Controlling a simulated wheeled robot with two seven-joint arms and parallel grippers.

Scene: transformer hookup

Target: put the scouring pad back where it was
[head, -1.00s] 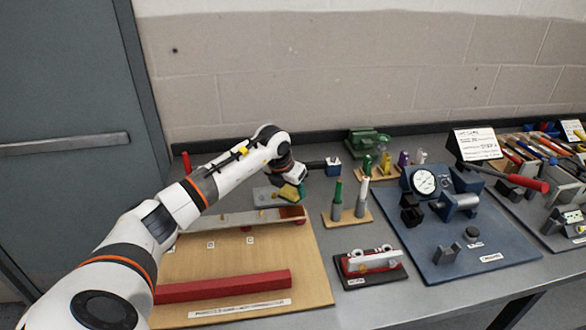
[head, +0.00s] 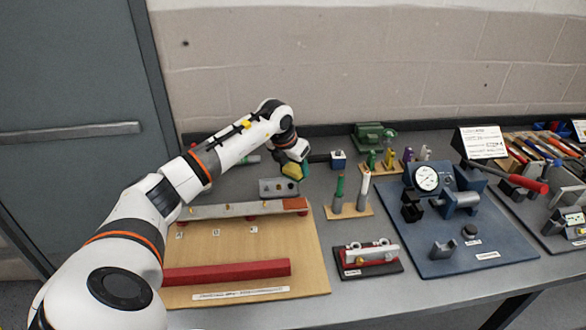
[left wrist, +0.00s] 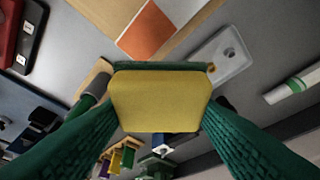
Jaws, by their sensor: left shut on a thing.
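The scouring pad is a yellow block with a dark green layer. In the left wrist view the pad (left wrist: 160,100) sits between the two green fingers of my left gripper (left wrist: 160,115), which is shut on it. In the head view the pad (head: 291,171) shows under my left gripper (head: 297,169), apparently above the bench and just behind a small grey tray (head: 270,189). The tray also shows in the left wrist view (left wrist: 222,58), beyond the pad's edge. My right gripper is not in view.
A wooden board (head: 240,272) with a long bar (head: 225,210) and a red bar (head: 228,271) lies in front. A small stand with green and white markers (head: 350,212) is to the right.

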